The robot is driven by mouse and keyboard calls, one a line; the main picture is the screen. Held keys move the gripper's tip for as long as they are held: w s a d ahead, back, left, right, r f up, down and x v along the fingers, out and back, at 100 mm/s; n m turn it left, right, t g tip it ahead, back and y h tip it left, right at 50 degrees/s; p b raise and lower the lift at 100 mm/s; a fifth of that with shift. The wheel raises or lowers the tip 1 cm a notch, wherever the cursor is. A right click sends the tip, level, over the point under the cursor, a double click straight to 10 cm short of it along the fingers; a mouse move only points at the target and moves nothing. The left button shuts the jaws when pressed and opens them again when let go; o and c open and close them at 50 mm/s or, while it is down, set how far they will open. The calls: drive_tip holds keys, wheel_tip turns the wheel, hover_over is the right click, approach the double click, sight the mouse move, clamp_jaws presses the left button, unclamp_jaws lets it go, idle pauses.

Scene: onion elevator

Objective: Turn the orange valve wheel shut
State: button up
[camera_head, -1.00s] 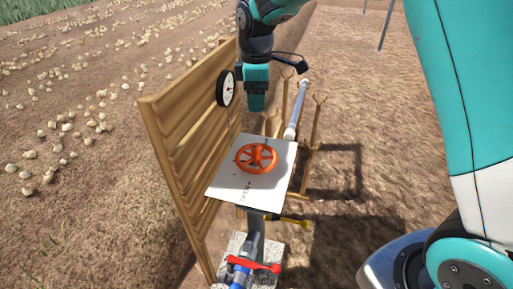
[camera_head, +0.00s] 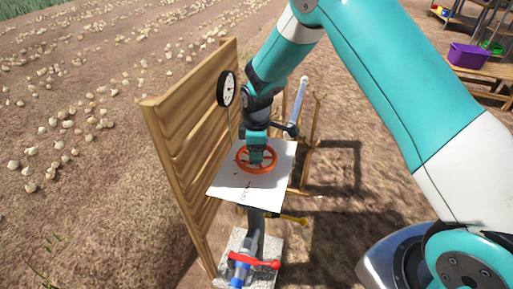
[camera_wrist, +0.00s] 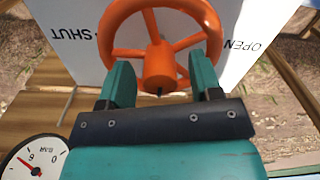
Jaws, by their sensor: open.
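The orange valve wheel (camera_head: 240,161) lies on a white plate (camera_head: 232,184) in front of the wooden board. In the wrist view the wheel (camera_wrist: 159,66) fills the upper middle, with its hub and spokes showing. The plate there (camera_wrist: 75,62) carries the words SHUT at left and OPEN at right, seen upside down. My gripper (camera_head: 257,160) points down over the wheel's middle. In the wrist view my gripper (camera_wrist: 161,82) is open, one teal finger on each side of the hub, with visible gaps. Whether the fingers touch the spokes I cannot tell.
A round gauge (camera_head: 228,89) is at the board (camera_head: 180,120), left of my arm; its dial (camera_wrist: 35,158) also shows in the wrist view. Below the plate are a red lever (camera_head: 255,263) and a yellow handle (camera_head: 290,220). A white pipe (camera_head: 298,105) stands behind.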

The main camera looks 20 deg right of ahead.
drive_tip(key=c, duration=0.9)
drive_tip(key=shift+c, duration=0.2)
drive_tip(key=shift+m, duration=0.3)
drive_tip(key=m+b, duration=0.1)
drive_tip(key=m, duration=0.8)
drive_tip(key=shift+b, duration=0.3)
drive_tip(key=m, duration=0.4)
drive_tip(key=shift+m+b, duration=0.35)
drive_tip(key=shift+m, duration=1.75)
